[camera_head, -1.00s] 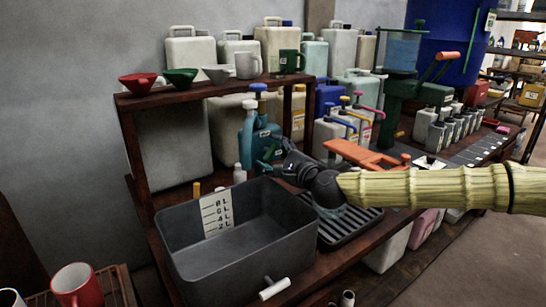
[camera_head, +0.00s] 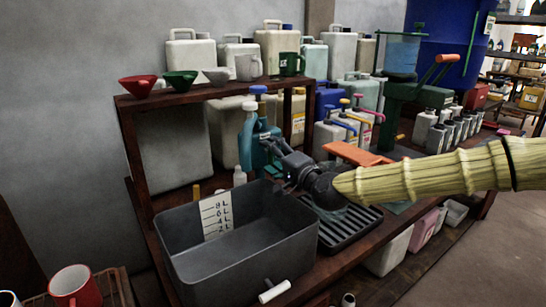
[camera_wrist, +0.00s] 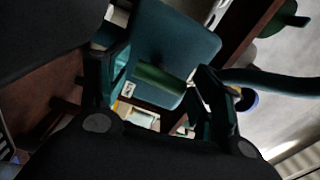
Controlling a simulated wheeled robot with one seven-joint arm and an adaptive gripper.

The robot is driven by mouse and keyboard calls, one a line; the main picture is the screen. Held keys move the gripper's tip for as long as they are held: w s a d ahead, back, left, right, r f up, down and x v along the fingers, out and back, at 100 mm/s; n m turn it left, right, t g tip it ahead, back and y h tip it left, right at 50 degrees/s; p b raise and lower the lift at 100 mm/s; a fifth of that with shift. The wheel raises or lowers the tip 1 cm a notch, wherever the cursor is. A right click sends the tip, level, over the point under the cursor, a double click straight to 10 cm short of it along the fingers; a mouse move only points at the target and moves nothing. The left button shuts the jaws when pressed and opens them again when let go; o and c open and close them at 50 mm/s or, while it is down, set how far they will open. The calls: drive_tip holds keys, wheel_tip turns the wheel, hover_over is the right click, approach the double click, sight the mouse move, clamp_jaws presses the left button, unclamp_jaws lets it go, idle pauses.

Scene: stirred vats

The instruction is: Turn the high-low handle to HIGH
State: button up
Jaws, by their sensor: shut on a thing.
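In the wrist view, the teal body (camera_wrist: 178,40) and a green rounded part (camera_wrist: 160,79) lie between the fingers of my gripper (camera_wrist: 160,88); the exact contact is hard to see. A white tap handle (camera_head: 274,291) is on the vat's front. I cannot pick out a handle marked high-low.
The grey vat (camera_head: 190,262) with a white litre scale (camera_head: 216,216) stands in front. A black drip rack (camera_head: 350,228) lies right of it, under my arm. An orange-handled green press (camera_head: 405,125) stands behind. A shelf (camera_head: 200,93) with funnels and mugs overhangs the back.

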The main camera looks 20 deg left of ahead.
drive_tip(key=shift+f, duration=0.1)
idle(0.3)
drive_tip(key=o, duration=1)
drive_tip(key=shift+c, duration=0.2)
drive_tip(key=v, duration=1.2)
